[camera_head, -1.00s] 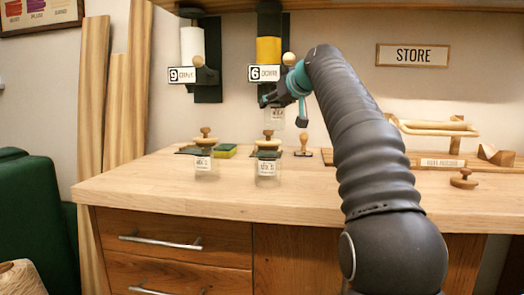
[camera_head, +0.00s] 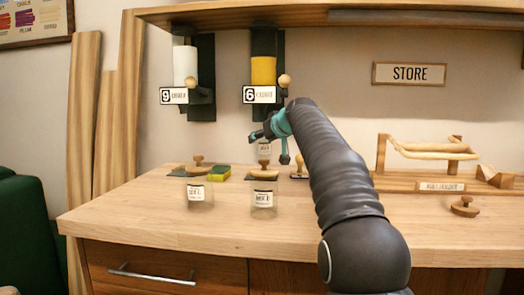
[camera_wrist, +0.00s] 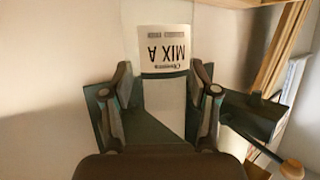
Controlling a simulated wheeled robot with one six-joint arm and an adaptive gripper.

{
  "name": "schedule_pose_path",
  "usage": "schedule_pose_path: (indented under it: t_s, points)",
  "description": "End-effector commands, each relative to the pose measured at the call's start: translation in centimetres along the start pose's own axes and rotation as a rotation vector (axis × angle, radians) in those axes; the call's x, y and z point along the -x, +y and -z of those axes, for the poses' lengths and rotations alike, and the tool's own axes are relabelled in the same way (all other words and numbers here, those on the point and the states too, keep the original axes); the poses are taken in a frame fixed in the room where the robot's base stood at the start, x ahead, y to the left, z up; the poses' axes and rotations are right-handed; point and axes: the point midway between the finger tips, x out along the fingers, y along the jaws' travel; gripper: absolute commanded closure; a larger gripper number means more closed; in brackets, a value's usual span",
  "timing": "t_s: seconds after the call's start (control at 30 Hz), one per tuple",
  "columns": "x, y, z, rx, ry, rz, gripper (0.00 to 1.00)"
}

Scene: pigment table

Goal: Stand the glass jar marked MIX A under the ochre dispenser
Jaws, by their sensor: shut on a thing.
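The glass jar marked MIX A (camera_wrist: 166,50) is held between the two fingers of my gripper (camera_wrist: 163,90) in the wrist view, its label upside down there. In the head view my gripper (camera_head: 266,134) and the small clear jar (camera_head: 265,149) are below the ochre dispenser (camera_head: 263,71), which has a yellow tube, a 6 label and a wooden knob. The jar looks upright and raised above the table. The jar's base and its exact depth relative to the dispenser are hard to tell.
Two other labelled glass jars (camera_head: 195,193) (camera_head: 264,198) stand on the tabletop (camera_head: 130,210). A white-tubed dispenser marked 9 (camera_head: 186,65) hangs left. A wooden rack (camera_head: 430,150) is at right.

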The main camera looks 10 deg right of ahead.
Motion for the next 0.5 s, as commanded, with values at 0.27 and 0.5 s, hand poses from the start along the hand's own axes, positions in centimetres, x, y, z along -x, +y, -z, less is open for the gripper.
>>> schedule_pose_path:
  t_s: [0.27,0.5]
  points:
    - [-1.4,-0.1,-2.3,0.0,0.001,-0.002,0.84]
    - [-2.0,-0.1,-3.7,0.001,0.003,-0.002,0.84]
